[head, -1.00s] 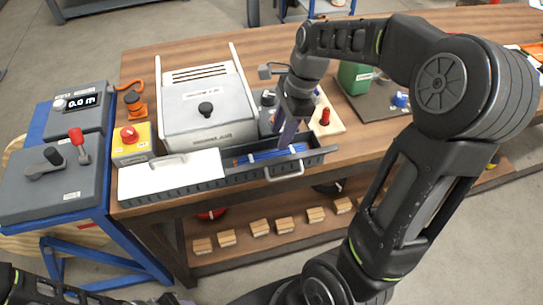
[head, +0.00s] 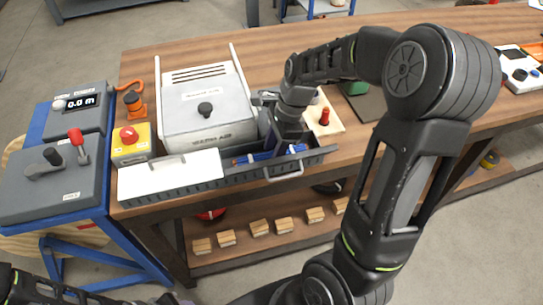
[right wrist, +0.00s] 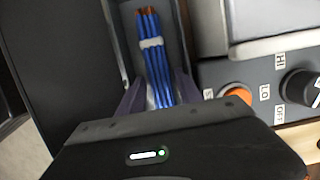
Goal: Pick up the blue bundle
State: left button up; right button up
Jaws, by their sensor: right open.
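The blue bundle (head: 262,156) is a set of thin blue rods with copper-coloured ends and a white tie, lying in the open drawer (head: 240,177). It also shows in the right wrist view (right wrist: 154,62). My right gripper (head: 284,151) is open and low over the drawer, hiding part of the bundle. In the right wrist view its fingers (right wrist: 158,92) are spread, one on each side of the rods. I cannot tell whether they touch. My left arm shows only along the bottom left edge, and its gripper is not visible.
A white lid (head: 170,176) covers the drawer's left part. A grey boxy unit (head: 207,112) stands behind it. A knob panel (right wrist: 275,95) is close beside the right gripper. A yellow box with a red button (head: 131,143) stands at the left. The drawer walls are near the fingers.

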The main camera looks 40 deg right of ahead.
jog(key=shift+c, duration=0.4)
grip_shut()
dwell(0.4)
jog(key=shift+r, duration=0.15)
notch_tip(320, 180, up, 10)
dwell(0.4)
jog(key=shift+p, duration=0.35)
